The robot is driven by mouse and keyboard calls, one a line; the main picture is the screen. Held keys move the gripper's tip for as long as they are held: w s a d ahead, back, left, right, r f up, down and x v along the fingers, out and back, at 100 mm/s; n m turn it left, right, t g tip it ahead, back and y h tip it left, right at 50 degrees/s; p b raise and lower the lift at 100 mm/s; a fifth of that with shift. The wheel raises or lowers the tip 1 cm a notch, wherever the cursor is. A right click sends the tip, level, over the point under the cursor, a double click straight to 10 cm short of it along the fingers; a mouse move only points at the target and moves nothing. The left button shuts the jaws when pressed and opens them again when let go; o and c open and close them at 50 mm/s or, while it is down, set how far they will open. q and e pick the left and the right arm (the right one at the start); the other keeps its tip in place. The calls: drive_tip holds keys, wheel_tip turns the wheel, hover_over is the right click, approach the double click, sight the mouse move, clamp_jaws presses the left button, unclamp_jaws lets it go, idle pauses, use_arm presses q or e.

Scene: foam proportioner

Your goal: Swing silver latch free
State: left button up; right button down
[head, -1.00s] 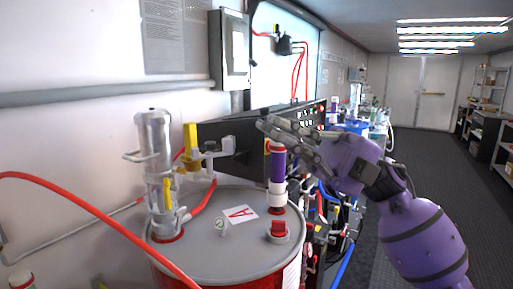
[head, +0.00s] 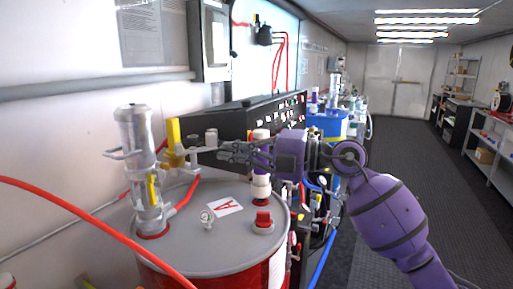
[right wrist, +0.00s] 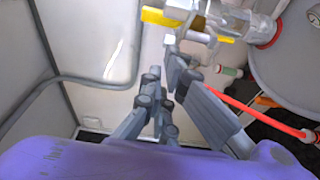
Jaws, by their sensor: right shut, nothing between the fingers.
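The silver latch is a small grey-silver piece (head: 210,138) beside the upright yellow handle (head: 174,135), behind the clear-and-silver pump (head: 140,165) on the drum. I cannot clearly tell its outline from the fittings around it. My right gripper (head: 222,151) is shut and empty, reaching in from the right at about the latch's height, with its fingertips close to the fittings. In the right wrist view the fingers (right wrist: 161,75) point up towards the yellow handle (right wrist: 172,18) and a pale block (right wrist: 169,42). Contact cannot be told. My left gripper is not in view.
A red hose (head: 90,222) crosses at left. A black panel (head: 235,120) stands behind. The right-hand floor is free.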

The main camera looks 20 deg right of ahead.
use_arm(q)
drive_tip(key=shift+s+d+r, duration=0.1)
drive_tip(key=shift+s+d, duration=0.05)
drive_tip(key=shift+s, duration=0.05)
use_arm(e)
drive_tip(key=w, duration=0.1)
drive_tip(key=w+a, duration=0.1)
drive_tip(key=w, duration=0.3)
drive_tip(key=shift+w+a, duration=0.15)
drive_tip(key=shift+a, duration=0.25)
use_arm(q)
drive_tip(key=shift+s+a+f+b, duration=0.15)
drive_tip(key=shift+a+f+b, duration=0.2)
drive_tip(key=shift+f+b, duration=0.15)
use_arm(e)
drive_tip(key=w+n+g+y, duration=0.1)
drive_tip(key=d+n+g+y, duration=0.1)
drive_tip(key=shift+w+g, duration=0.35)
drive_tip(key=shift+g, duration=0.05)
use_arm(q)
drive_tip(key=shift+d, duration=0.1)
